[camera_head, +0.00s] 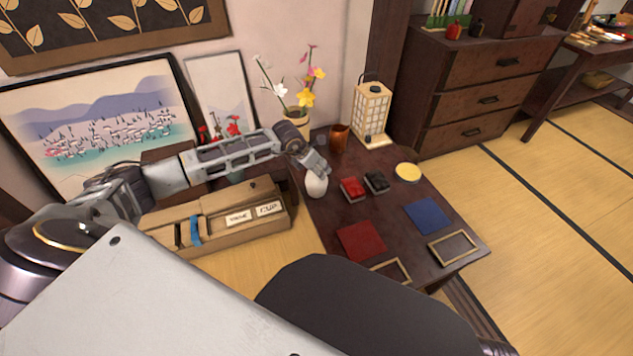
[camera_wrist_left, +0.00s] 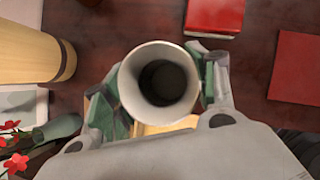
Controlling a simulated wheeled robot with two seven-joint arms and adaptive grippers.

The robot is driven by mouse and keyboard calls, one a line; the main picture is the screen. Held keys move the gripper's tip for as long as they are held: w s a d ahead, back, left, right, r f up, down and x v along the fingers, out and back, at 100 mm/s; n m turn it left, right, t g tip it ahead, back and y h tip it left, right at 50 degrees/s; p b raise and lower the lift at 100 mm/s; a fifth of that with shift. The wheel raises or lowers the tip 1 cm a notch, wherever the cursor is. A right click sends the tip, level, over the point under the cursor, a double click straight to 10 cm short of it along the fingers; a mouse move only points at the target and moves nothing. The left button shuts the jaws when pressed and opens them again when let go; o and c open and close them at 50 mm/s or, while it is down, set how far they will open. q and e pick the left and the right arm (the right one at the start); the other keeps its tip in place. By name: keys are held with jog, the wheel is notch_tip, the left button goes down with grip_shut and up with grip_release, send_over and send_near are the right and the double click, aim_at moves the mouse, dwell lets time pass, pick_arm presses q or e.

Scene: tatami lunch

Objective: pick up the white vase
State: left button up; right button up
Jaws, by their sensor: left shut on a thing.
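The white vase (camera_head: 316,185) stands upright at the left side of the dark wooden table (camera_head: 405,228) in the head view. My left gripper (camera_head: 318,168) comes in from the left and is at the vase's upper part. In the left wrist view I look down into the round mouth of the vase (camera_wrist_left: 160,84). Green-padded fingers of my left gripper (camera_wrist_left: 163,95) lie on both sides of it, shut on it. I cannot tell whether the vase's base touches the table. My right gripper is not seen.
Near the vase are a red box (camera_head: 353,189), a dark box (camera_head: 377,182), a brown cup (camera_head: 339,137) and a paper lantern (camera_head: 372,113). A flower pot (camera_head: 296,124) stands behind. A wooden box (camera_head: 215,222) lies to the left. A red square (camera_head: 361,241) lies in front.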

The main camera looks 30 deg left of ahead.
pick_arm(q)
grip_shut()
jog(key=shift+r, duration=0.1)
notch_tip(320, 180, up, 10)
jog(key=p, duration=0.2)
jog(key=shift+p, duration=0.35)
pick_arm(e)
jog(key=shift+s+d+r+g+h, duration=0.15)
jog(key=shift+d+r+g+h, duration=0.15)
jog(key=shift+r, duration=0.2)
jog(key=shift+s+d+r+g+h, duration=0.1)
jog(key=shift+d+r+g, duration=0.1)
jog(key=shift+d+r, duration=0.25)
